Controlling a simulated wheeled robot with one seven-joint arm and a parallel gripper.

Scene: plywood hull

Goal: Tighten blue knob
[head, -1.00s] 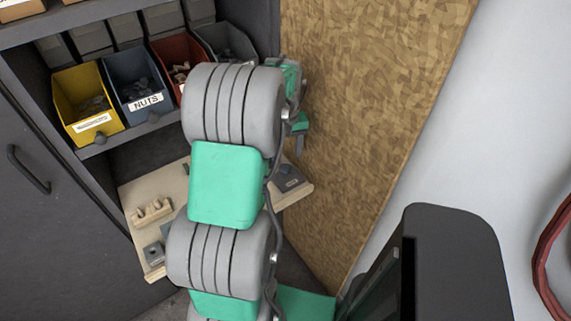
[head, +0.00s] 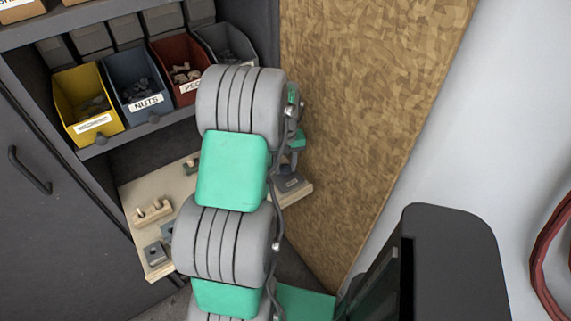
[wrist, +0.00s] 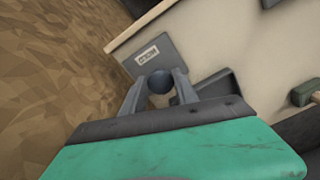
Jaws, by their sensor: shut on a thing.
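The blue knob (wrist: 160,84) shows in the wrist view as a dark blue-grey round knob by a grey labelled block (wrist: 150,52). The label's text is too blurred to read. My gripper (wrist: 158,77) has a finger on each side of the knob and is shut on it. How tight the knob is cannot be told. In the head view my arm hides the gripper's fingers and the knob; the grey block (head: 291,182) shows at the right end of the wooden board.
The pale wooden board (head: 137,193) also carries a wooden peg piece (head: 153,211) and small grey blocks at the left. A rough brown panel (head: 365,110) stands close on the right. Bins, including a blue nuts bin (head: 146,100), sit on the shelf behind.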

